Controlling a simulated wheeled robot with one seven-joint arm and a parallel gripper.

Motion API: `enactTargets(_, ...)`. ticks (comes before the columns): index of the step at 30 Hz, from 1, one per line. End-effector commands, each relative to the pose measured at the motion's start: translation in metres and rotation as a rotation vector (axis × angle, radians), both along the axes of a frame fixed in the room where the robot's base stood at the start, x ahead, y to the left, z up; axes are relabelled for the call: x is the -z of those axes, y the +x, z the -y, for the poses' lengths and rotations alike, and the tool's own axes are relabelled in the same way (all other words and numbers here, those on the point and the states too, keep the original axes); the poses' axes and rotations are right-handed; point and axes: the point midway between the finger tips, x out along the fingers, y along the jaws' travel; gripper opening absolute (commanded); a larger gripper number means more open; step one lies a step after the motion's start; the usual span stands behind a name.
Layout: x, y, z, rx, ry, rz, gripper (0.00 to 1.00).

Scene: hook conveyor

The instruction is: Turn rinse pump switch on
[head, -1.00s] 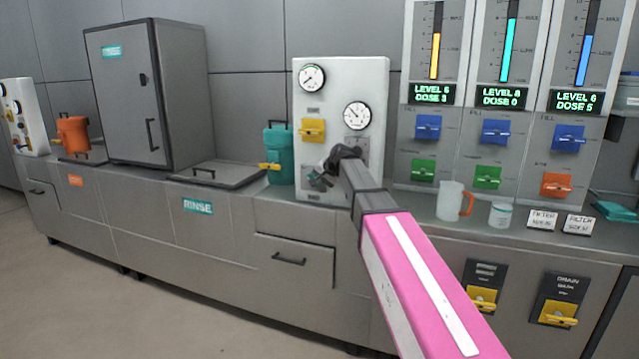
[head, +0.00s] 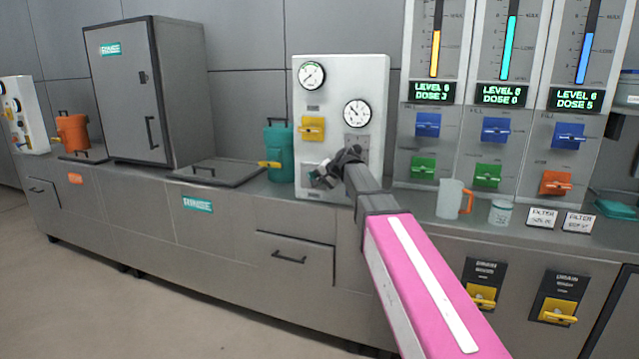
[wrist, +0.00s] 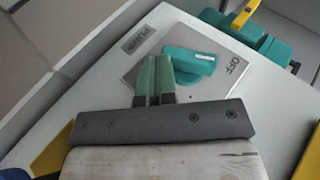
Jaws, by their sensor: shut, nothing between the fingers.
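The rinse pump switch, a teal rotary knob (wrist: 192,65) on a grey plate, shows in the wrist view beside the word OFF, with a PUMP label to its left. It sits low on the white gauge panel (head: 375,95), where my gripper and arm mostly hide it in the head view. My gripper (wrist: 155,72) has its green fingers shut together with nothing between them. The fingertips are right beside the knob's left end; I cannot tell whether they touch it. In the head view my gripper (head: 318,178) is at the panel's lower part.
A yellow switch (head: 312,128) and two gauges are above on the panel. A teal jug (head: 279,152) stands close on its left. A measuring cup (head: 450,198) and a small white jar (head: 501,212) stand on the counter to the right.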

Motion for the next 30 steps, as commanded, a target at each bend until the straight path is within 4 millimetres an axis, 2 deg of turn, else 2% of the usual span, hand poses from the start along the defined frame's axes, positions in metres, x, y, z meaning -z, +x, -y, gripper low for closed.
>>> enactTargets(30,0.0049,0.0002,-0.0004,0.0,0.121,0.044,0.0)
